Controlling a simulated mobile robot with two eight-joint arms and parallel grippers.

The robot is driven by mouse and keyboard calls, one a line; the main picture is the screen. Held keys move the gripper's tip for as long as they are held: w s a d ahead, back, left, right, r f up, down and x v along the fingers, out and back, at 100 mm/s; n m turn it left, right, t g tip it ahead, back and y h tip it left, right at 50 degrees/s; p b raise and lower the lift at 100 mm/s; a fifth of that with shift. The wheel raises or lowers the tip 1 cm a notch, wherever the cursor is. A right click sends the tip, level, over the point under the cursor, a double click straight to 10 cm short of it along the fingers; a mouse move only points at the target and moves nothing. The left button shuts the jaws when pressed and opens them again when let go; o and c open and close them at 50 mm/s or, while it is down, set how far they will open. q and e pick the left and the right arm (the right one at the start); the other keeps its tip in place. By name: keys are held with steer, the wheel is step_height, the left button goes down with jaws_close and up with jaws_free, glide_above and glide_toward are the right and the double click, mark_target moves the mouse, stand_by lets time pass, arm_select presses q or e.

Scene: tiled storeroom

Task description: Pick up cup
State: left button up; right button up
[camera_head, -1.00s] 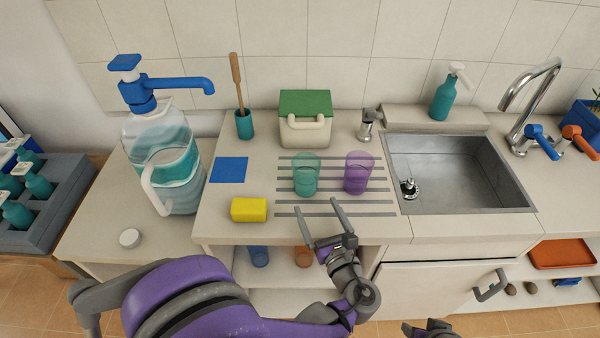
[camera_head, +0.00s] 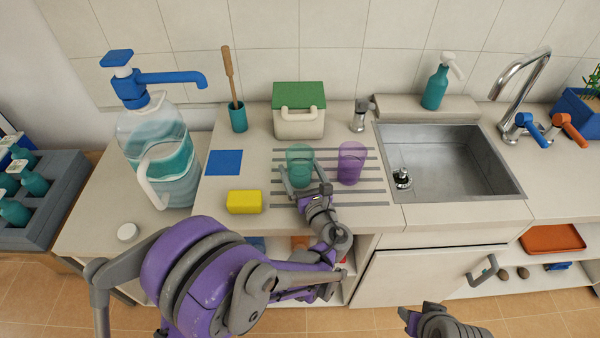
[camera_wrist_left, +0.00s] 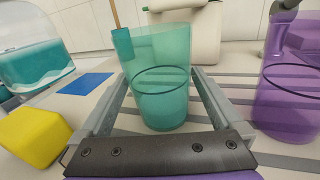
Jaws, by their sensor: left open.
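A translucent green cup (camera_head: 300,161) stands upright on the striped drying area of the counter. It also shows in the left wrist view (camera_wrist_left: 162,80), between the two fingers. A translucent purple cup (camera_head: 351,163) stands upright to its right, and it shows at the right edge of the left wrist view (camera_wrist_left: 288,100). My left gripper (camera_head: 304,184) is open, low over the counter, with one finger on each side of the green cup. I cannot tell whether the fingers touch it. Part of my right gripper (camera_head: 420,318) shows at the bottom; its jaws are unclear.
A yellow sponge (camera_head: 244,202) and a blue square (camera_head: 224,162) lie left of the cups. A green-lidded box (camera_head: 299,121) stands behind them. A large pump bottle (camera_head: 160,150) stands further left, and a metal sink (camera_head: 450,165) is at the right.

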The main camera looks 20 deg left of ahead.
arm_select(q)
steer(key=shift+c, duration=0.2)
steer(key=c, duration=1.2)
steer(key=shift+r, duration=0.2)
steer(key=shift+c, duration=0.2)
step_height(320, 180, up, 10)
steer(key=p, duration=0.1)
steer(key=shift+f, duration=0.25)
steer(key=shift+s, duration=0.1)
